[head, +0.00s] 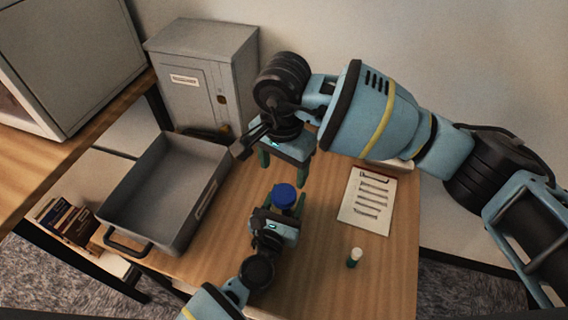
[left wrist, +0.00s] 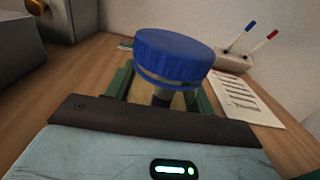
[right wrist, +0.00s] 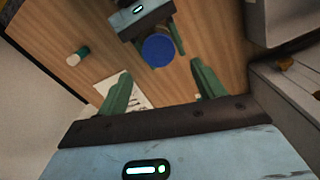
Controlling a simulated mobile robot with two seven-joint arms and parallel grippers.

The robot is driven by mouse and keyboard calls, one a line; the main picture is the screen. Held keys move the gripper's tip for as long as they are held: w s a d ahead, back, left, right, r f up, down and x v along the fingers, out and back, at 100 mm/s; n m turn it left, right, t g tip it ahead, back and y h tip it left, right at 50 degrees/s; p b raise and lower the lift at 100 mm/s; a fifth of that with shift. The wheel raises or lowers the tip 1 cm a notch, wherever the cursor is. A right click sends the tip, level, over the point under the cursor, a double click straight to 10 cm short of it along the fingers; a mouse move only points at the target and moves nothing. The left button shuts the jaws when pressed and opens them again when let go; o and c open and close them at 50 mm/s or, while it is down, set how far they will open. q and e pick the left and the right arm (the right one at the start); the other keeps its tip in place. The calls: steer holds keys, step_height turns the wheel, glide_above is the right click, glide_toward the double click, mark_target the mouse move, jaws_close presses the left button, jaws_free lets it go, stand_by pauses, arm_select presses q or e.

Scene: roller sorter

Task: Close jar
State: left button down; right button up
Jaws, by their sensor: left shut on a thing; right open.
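The jar shows its wide blue lid (head: 284,194) on top. In the left wrist view the lid (left wrist: 176,54) sits on the jar's top, with a pale band under its rim, and looks slightly tilted; I cannot tell whether it is screwed down. My left gripper (head: 279,212) is shut on the jar below the lid, and its fingers hide most of the body. My right gripper (head: 283,167) is open and empty, behind and above the jar. In the right wrist view the lid (right wrist: 158,50) shows beyond and between my open right fingers (right wrist: 162,86), apart from them.
A large grey tray (head: 150,192) stands left of the jar, with a grey metal cabinet (head: 207,80) behind it. A paper sheet (head: 366,202) and a small white bottle with a dark cap (head: 354,257) are on the right. A pen holder (left wrist: 234,59) stands at the back.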

mark_target(284, 193)
steer(key=n, duration=0.3)
steer(key=shift+d+r, duration=0.1)
stand_by(0.3)
steer(key=shift+f, duration=4)
steer(key=shift+c, duration=0.5)
